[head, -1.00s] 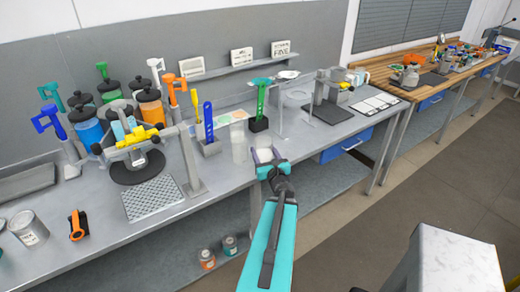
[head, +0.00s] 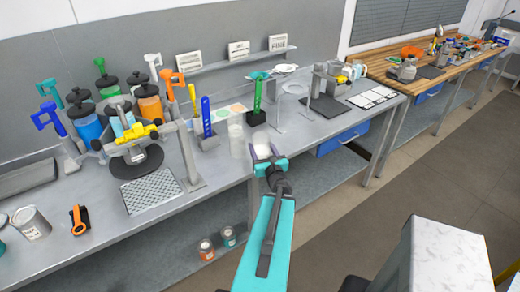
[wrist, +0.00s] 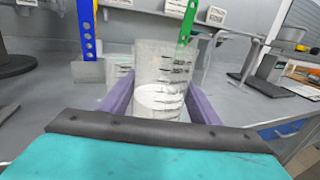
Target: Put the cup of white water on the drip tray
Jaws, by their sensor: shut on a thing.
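My gripper (head: 265,158) is at the front of the grey bench. Its purple fingers are shut on a clear graduated cup (wrist: 165,65) with white liquid inside. The cup stands upright between the fingers in the wrist view, and in the head view its pale top (head: 263,151) shows in the gripper. Whether its base touches the bench is hidden. A flat metal grid that looks like the drip tray (head: 153,192) lies bare on the bench to the left of my gripper, in front of the yellow-clamped stand (head: 137,140).
A clear cylinder (head: 237,140) stands just left of my gripper. A grey upright post (head: 190,160) stands between it and the grid. A blue perforated tool (head: 207,117) and a green one (head: 257,100) stand behind. An orange tool (head: 79,219) and a can (head: 31,223) are at left.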

